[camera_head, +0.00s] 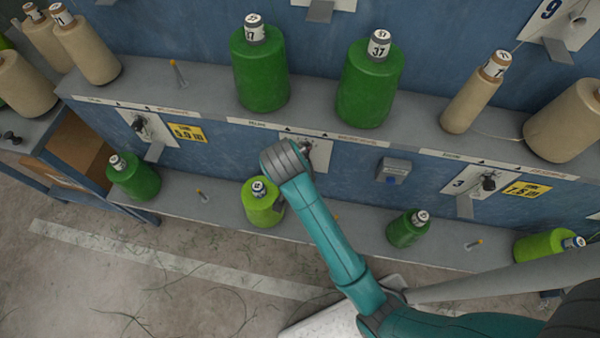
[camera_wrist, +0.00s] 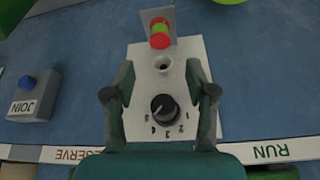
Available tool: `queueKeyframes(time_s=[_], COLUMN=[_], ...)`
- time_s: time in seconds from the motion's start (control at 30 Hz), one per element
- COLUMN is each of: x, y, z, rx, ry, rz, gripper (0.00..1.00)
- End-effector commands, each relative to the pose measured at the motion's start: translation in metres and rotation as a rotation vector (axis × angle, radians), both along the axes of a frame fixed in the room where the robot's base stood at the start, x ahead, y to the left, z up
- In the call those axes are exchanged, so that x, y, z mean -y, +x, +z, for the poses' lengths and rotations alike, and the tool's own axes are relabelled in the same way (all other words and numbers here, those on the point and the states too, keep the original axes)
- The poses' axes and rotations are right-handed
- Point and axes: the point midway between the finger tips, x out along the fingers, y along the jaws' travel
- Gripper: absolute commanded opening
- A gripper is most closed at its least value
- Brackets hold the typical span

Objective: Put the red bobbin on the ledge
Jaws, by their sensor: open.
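No red bobbin shows clearly in either view. In the wrist view a small red round piece (camera_wrist: 160,40) with yellow-green edges sits in front of a grey tab; I cannot tell what it is. My gripper (camera_wrist: 160,68) is open and empty, its fingers on either side of a white panel with a black knob (camera_wrist: 164,108). In the head view my wrist hides the fingers and part of that panel (camera_head: 320,152). An upper grey ledge (camera_head: 215,95) and a lower grey ledge (camera_head: 345,228) run along the blue wall.
Two dark green bobbins (camera_head: 260,75) (camera_head: 370,88) and beige bobbins (camera_head: 470,100) stand on the upper ledge. A light green bobbin (camera_head: 262,207) and dark green bobbins (camera_head: 133,178) (camera_head: 407,230) are on the lower one.

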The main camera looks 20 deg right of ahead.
Motion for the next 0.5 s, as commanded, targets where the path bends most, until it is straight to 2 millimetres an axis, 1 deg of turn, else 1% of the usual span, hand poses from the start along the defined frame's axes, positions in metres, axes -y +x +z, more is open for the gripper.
queueKeyframes(time_s=[0.03,0.2,0.33,0.5], x=[-0.003,-0.008,-0.011,-0.011], y=[-0.002,-0.008,-0.011,-0.012], z=[0.009,0.029,0.037,0.039], rx=[0.004,0.002,0.001,0.000], ry=[0.000,-0.001,0.000,0.000], rz=[0.002,0.001,0.001,0.001], gripper=[0.56,0.56,0.56,0.56])
